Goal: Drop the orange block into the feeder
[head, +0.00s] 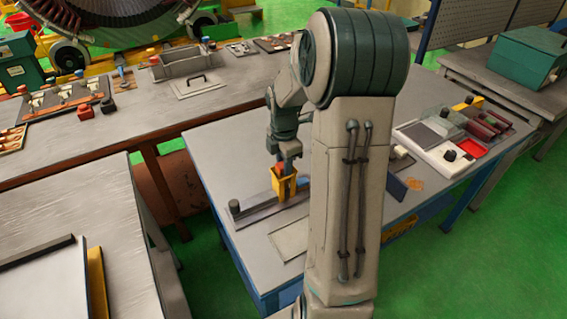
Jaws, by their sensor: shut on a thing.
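My gripper (284,164) points down over the blue table and is shut on the small orange block (280,169). The block shows as an orange patch between the fingers, at the top of a yellow upright holder that looks like the feeder (284,187). The feeder stands on a long dark-blue and grey base (255,207) with a black knob at its left end. I cannot tell whether the block is inside the feeder's mouth or just above it. My arm hides what lies to the right of the feeder.
A flat grey plate (289,240) lies in front of the feeder. A tray of parts with a red square (473,149) sits at the right of the table. A long workbench (110,130) with tools runs behind. The table's left part is clear.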

